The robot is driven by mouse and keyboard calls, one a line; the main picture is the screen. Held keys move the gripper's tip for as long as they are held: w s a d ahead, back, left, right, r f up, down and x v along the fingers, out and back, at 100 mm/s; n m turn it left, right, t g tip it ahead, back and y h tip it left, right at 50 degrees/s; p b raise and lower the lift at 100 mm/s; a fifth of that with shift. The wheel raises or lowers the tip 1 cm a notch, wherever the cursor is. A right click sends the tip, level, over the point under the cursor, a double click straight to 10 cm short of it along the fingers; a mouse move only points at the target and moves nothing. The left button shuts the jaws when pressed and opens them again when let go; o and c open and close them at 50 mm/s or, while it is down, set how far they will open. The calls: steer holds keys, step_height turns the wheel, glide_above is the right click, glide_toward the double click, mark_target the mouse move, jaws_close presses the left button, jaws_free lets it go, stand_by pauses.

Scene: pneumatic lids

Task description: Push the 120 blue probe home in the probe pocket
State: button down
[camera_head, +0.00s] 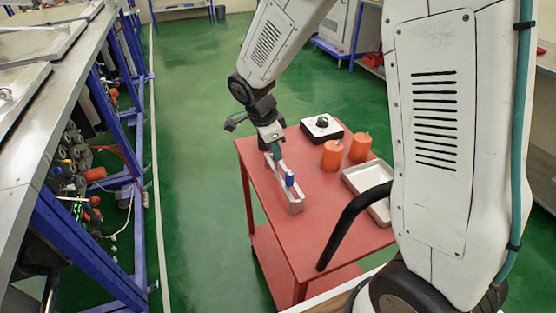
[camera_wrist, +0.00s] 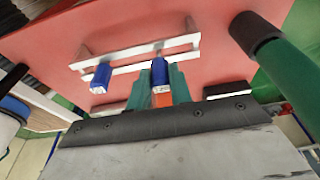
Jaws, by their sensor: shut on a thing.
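My gripper (camera_head: 277,150) is above the far end of a pale two-rail rack (camera_head: 296,204) on the red cart. In the wrist view its green fingers (camera_wrist: 162,85) are shut on a blue probe (camera_wrist: 160,72) with an orange-red near end. The held probe's far end is at the rack's rails (camera_wrist: 135,54); whether it is seated in a slot or only touching, I cannot tell. A second blue probe (camera_wrist: 101,77) stands in the rack beside it, and it also shows in the head view (camera_head: 290,179). No number is readable, and I cannot make out the probe pocket.
The red cart top (camera_head: 327,206) also bears two orange cylinders (camera_head: 332,155), a white box with a black knob (camera_head: 322,128) and a white tray (camera_head: 368,177), all right of the rack. A metal workbench (camera_head: 38,95) on blue legs runs along the left. Green floor lies between.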

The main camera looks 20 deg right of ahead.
steer(key=shift+d+v, duration=0.2)
steer(key=shift+v, duration=0.65)
steer(key=shift+d+v, duration=0.2)
steer(key=shift+v, duration=0.65)
steer(key=shift+d+v, duration=0.2)
steer(key=shift+v, duration=0.65)
steer(key=shift+r, duration=0.25)
